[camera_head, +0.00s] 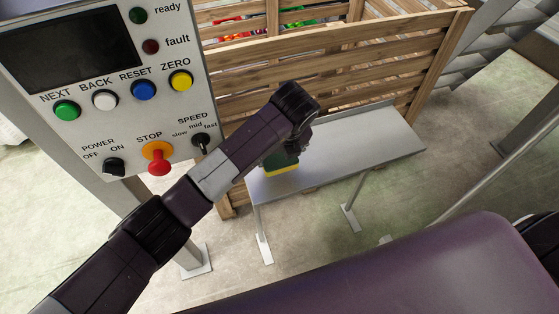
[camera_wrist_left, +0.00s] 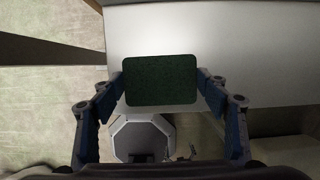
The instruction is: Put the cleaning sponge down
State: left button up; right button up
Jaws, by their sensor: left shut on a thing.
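The cleaning sponge (camera_wrist_left: 160,80) shows its dark green face in the left wrist view, between the two blue-grey fingers. My left gripper (camera_wrist_left: 163,85) is shut on its two sides. In the head view the sponge (camera_head: 282,163), green above and yellow below, shows under my left gripper (camera_head: 284,150), which is partly hidden by its own wrist. The sponge is over the left end of a grey metal shelf (camera_head: 350,150). I cannot tell whether it touches the surface. My right gripper is not in view.
A control panel (camera_head: 110,75) with buttons and a red stop knob (camera_head: 158,162) stands at the left, close to my left arm. A wooden crate (camera_head: 330,55) with red and green items stands behind the shelf. The shelf's middle and right are bare.

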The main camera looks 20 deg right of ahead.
aim_at(280, 161)
pick_arm(q)
jog(key=shift+f, duration=0.3)
notch_tip(280, 161, down, 4)
jog(key=shift+r+p, duration=0.25)
jog(key=shift+p, duration=0.15)
jog(key=shift+f, duration=0.45)
jog(key=o, duration=0.7)
jog(key=shift+r, duration=0.1)
jog(key=shift+o, duration=0.2)
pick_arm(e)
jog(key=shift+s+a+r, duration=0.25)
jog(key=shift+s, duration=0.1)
pick_arm(q)
jog(key=shift+r, duration=0.1)
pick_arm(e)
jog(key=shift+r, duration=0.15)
